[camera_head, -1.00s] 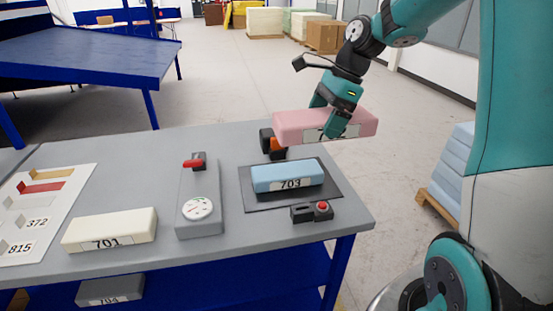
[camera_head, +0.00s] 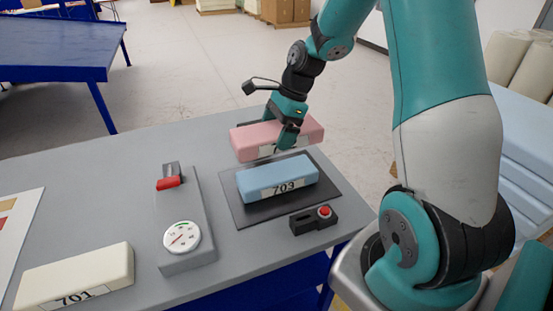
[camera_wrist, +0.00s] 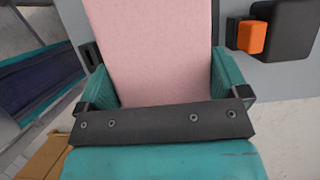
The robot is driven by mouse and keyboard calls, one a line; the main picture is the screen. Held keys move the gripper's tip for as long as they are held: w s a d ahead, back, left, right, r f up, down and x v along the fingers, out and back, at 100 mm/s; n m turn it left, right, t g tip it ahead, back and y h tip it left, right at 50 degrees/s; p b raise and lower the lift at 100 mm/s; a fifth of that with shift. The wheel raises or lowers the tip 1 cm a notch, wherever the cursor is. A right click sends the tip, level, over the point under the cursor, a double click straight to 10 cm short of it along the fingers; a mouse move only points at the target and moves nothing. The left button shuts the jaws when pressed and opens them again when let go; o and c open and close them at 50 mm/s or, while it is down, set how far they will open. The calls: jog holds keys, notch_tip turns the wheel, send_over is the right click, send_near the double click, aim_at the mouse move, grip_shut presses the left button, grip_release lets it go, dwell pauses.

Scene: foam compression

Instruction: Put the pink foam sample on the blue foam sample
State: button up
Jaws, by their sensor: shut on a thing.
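The pink foam sample (camera_head: 256,139) is held in my gripper (camera_head: 288,136), behind and slightly above the blue foam sample in the head view. The fingers are shut on its sides, and its label is partly hidden by a finger. In the wrist view the pink foam (camera_wrist: 150,50) fills the space between the fingers of my gripper (camera_wrist: 158,85). The blue foam sample (camera_head: 270,177), labelled 703, lies flat on a dark plate (camera_head: 240,213) on the table. The gap between the two foams is hard to judge.
A grey device with a dial and red lever (camera_head: 185,225) stands left of the plate. A small box with a red button (camera_head: 314,219) sits in front of it. A cream foam block (camera_head: 75,278) labelled 701 lies at lower left. An orange-and-black object (camera_wrist: 252,36) shows in the wrist view.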

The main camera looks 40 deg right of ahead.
notch_tip(320, 180, down, 9)
jog(key=shift+f+p, duration=0.2)
jog(key=shift+p, duration=0.3)
